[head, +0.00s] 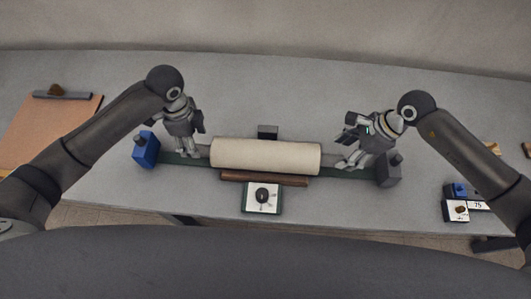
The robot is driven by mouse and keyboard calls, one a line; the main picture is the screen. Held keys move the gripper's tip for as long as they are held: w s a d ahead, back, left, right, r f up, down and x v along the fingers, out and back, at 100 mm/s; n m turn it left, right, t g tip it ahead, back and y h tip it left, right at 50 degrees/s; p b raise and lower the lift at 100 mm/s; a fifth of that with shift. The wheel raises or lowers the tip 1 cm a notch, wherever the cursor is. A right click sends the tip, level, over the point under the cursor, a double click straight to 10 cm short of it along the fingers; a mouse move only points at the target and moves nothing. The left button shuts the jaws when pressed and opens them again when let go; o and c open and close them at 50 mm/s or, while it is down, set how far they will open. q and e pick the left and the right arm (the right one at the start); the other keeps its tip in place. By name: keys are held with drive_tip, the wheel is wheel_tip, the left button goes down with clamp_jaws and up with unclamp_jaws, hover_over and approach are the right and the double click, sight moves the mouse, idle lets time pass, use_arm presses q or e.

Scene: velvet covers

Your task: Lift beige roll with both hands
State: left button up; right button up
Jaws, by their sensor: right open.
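The beige roll (265,155) lies level, left to right, in the middle of the grey table, on a stand with a dark green base. My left gripper (190,148) is at the roll's left end, pointing down at the narrow grey end piece; whether it touches and how its fingers stand is unclear. My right gripper (346,150) is open at the roll's right end, with its fingers apart around or just beside the end piece.
A brown bar (264,178) and a white dial box (262,197) sit in front. A clipboard (50,125) lies left; small boxes (456,210) stand right. The table behind the roll is mostly clear.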

sight(337, 158)
use_arm(q)
wheel_tip(337, 158, down, 5)
drive_tip(key=shift+s+f, duration=0.15)
drive_tip(key=shift+f, duration=0.05)
use_arm(e)
drive_tip(key=x, duration=0.5)
drive_tip(key=shift+s+f, duration=0.2)
use_arm(q)
drive_tip(key=shift+f, duration=0.6)
use_arm(e)
drive_tip(key=shift+a+f, duration=0.25)
drive_tip(key=shift+f, duration=0.25)
use_arm(q)
drive_tip(key=shift+c, duration=0.5)
use_arm(e)
drive_tip(key=shift+c, duration=0.5)
use_arm(q)
clamp_jaws()
use_arm(e)
clamp_jaws()
use_arm(q)
drive_tip(key=shift+r, duration=0.15)
use_arm(e)
drive_tip(key=shift+w+r, duration=0.1)
